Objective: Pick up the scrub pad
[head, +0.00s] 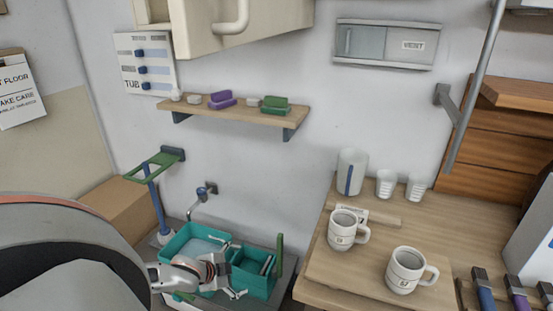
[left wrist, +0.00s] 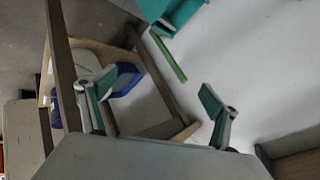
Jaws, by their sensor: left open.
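A green two-layer block (head: 275,106) and a purple two-layer block (head: 222,100) lie on the wooden wall shelf (head: 190,107) in the head view. Either may be the scrub pad; I cannot tell which. My left gripper (head: 238,293) is low in the head view, at the front of the teal basin, well below the shelf. In the left wrist view its two fingers (left wrist: 158,108) stand wide apart with nothing between them. Neither block shows in the left wrist view. My right gripper is in neither view.
The teal basin (head: 170,249) has a compartment holding grey things; it also shows in the left wrist view (left wrist: 186,12). Small pale items share the shelf. A cupboard (head: 185,35) hangs above. Two mugs (head: 343,230) (head: 405,270) stand on the wooden counter at right.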

